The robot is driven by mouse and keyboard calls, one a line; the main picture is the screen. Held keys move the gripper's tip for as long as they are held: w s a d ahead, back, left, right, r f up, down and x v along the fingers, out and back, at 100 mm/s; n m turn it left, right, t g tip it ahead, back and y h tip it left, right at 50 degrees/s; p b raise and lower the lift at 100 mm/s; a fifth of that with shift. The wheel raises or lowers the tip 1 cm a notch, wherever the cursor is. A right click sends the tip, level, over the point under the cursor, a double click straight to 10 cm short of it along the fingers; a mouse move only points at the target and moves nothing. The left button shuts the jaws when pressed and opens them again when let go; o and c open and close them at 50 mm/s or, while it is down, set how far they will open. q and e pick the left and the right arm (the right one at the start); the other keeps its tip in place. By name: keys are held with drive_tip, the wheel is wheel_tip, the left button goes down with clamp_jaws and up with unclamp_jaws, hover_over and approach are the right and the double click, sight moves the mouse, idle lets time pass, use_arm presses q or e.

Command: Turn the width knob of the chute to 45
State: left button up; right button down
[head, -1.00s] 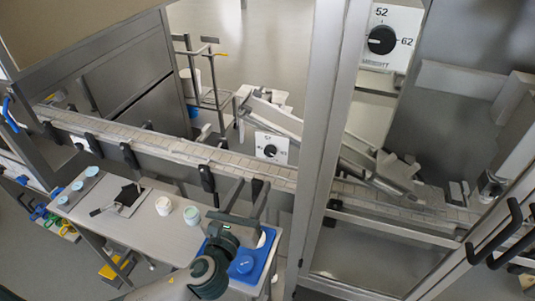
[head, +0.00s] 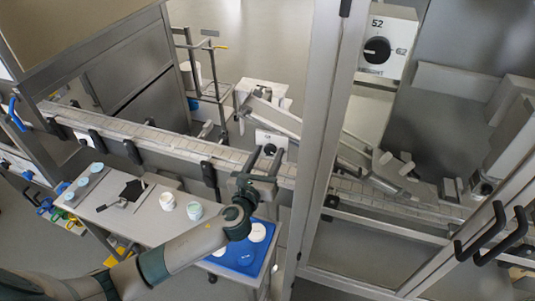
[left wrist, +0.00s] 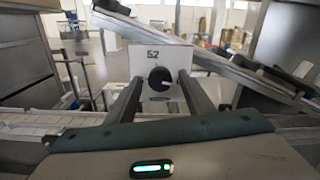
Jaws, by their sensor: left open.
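The chute (head: 290,122) slopes down over the conveyor, with a white knob panel (head: 265,134) at its near side. The black knob (left wrist: 160,78) is round with a pale pointer mark, and "52" is printed above it in the left wrist view. In the head view my gripper partly hides this knob. My left gripper (head: 268,152) is open, its two fingers pointing toward the panel. In the left wrist view the fingers (left wrist: 159,80) lie on either side of the knob. Whether they touch it, I cannot tell. My right gripper is not in view.
A second white panel with a black knob (head: 377,50) marked 52 stands at upper right behind a metal frame post (head: 325,130). The conveyor (head: 160,138) runs below the chute. A table (head: 145,220) holds jars and a blue tray (head: 240,262).

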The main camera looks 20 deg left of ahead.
use_arm(q)
drive_tip(key=c, duration=1)
drive_tip(key=shift+c, duration=0.2)
